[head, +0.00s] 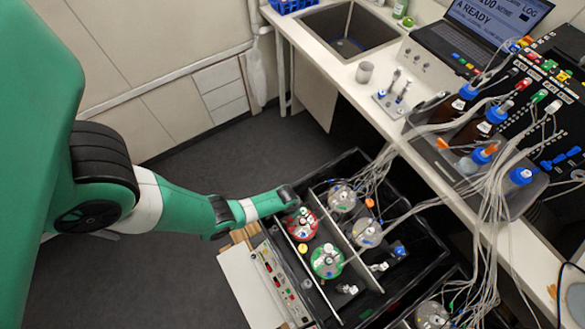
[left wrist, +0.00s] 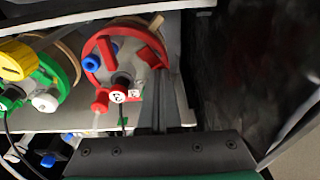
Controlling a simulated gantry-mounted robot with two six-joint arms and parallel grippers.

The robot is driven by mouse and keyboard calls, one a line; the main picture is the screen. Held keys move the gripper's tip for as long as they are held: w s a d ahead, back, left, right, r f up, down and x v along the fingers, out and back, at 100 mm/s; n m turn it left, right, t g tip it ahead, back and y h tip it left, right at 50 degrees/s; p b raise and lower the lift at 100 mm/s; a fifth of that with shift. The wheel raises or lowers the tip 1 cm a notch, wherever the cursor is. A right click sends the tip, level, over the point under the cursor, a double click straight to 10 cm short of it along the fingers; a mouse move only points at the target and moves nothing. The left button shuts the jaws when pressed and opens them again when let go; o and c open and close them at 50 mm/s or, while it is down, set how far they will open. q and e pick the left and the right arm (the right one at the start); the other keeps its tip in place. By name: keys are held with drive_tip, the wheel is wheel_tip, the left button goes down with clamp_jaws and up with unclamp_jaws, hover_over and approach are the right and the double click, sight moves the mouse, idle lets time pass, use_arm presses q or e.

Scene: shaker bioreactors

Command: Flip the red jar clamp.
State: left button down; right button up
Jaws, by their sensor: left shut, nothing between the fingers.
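The red-ringed jar (head: 301,224) stands in the black shaker tray at its left corner. In the left wrist view its red ring (left wrist: 91,62) carries a red clamp piece (left wrist: 152,54) on the right side. My left gripper (head: 292,204) reaches in from the left to this jar. In the left wrist view the fingers (left wrist: 161,78) are shut with nothing between them. Their tips are close beside the red clamp piece; I cannot tell whether they touch it. My right gripper is in neither view.
A green-ringed jar (head: 326,261) stands next to the red one. Two grey-lidded jars, one here (head: 342,198), stand behind a divider with tubes running up to the bench. A control panel (head: 280,283) borders the tray. Floor at left is clear.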

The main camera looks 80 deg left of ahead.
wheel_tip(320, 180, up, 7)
drive_tip(key=p, duration=0.6)
drive_tip(key=shift+p, duration=0.4)
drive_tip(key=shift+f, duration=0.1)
